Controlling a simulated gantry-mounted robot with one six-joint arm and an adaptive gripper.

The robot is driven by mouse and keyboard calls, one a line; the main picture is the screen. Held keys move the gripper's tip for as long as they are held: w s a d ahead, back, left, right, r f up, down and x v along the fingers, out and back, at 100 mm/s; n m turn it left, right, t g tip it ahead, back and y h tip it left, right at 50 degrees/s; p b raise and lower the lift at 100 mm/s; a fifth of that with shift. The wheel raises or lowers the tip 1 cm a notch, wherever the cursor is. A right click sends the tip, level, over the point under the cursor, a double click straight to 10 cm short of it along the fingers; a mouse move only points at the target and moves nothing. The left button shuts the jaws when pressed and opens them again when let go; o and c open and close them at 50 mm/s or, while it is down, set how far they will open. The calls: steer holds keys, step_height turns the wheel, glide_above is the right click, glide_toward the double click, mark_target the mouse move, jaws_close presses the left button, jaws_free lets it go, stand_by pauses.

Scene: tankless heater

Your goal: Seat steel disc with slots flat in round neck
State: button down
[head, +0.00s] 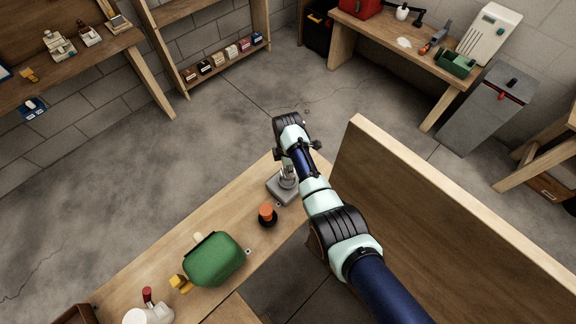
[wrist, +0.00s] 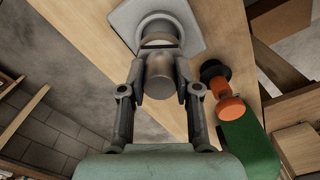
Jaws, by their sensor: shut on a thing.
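My gripper (wrist: 160,80) is shut on a grey round steel piece, taken as the steel disc (wrist: 159,74), with one finger on each side. Its slots cannot be made out. Just beyond it in the wrist view is the grey round neck (wrist: 158,24) on a square grey base plate (wrist: 196,45). The disc's far edge overlaps the neck in this view, so I cannot tell whether they touch. In the head view the base plate (head: 284,193) lies on the wooden bench, with my gripper (head: 288,173) right over it; the disc is hard to make out there.
An orange-and-black knobbed object (head: 267,215) stands close to the base plate on the bench. A green bag-like object (head: 213,259) lies farther left. A tall wooden panel (head: 440,200) rises to the right of my arm. Bare bench (head: 240,200) lies left of the plate.

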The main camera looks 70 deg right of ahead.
stand_by(0.9)
steer(key=shift+f+b, duration=1.35)
steer(key=shift+f, duration=0.35)
steer(key=shift+f+b, duration=1.15)
steer(key=shift+f, duration=0.25)
stand_by(0.5)
steer(key=c, duration=0.7)
jaws_free()
steer(key=shift+c, duration=0.2)
step_height(320, 180, up, 12)
steer(key=shift+r, duration=0.1)
